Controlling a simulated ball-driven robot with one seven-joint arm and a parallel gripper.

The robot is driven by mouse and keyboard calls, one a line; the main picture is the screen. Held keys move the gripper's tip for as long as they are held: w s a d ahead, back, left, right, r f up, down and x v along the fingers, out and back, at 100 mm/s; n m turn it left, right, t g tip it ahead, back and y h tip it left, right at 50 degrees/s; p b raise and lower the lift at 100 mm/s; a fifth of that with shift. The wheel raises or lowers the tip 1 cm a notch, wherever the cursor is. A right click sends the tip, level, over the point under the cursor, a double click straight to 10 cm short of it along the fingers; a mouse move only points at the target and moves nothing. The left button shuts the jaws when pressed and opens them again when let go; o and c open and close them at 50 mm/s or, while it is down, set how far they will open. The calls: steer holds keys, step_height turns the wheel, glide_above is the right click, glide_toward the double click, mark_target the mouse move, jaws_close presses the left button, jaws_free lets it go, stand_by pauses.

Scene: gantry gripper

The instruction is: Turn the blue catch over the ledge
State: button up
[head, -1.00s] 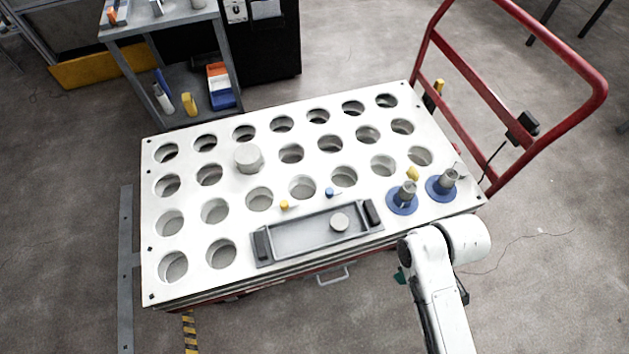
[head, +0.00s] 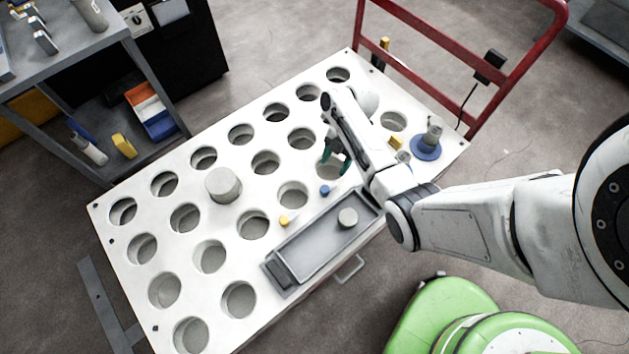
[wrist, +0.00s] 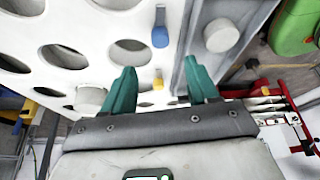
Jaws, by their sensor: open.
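The blue catch (head: 325,190) is a small rounded blue piece on the white perforated top, beside the tray's back edge. In the wrist view the blue catch (wrist: 160,38) has a narrow grey part and lies ahead of the gap between my fingertips. A similar yellow catch (head: 284,221) sits to its left; it also shows in the wrist view (wrist: 158,82). My gripper (head: 338,157) has teal fingers, is open and empty, and is above the top just behind the blue catch. I cannot tell for sure which edge is the ledge; the grey tray's rim (head: 310,222) runs alongside.
A grey round knob (head: 348,217) stands in the tray. A grey cylinder (head: 223,185) stands on the holed top (head: 215,228). A blue-based post (head: 426,148) and a yellow piece (head: 124,145) on the shelf show. A red rail (head: 480,105) borders the right end.

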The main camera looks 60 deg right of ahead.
mark_target(325, 188)
steer(key=b+x, duration=0.2)
steer(key=x, duration=0.8)
steer(key=shift+f, duration=0.15)
steer(key=shift+c, duration=0.4)
steer(key=c, duration=0.9)
steer(key=shift+c, duration=0.3)
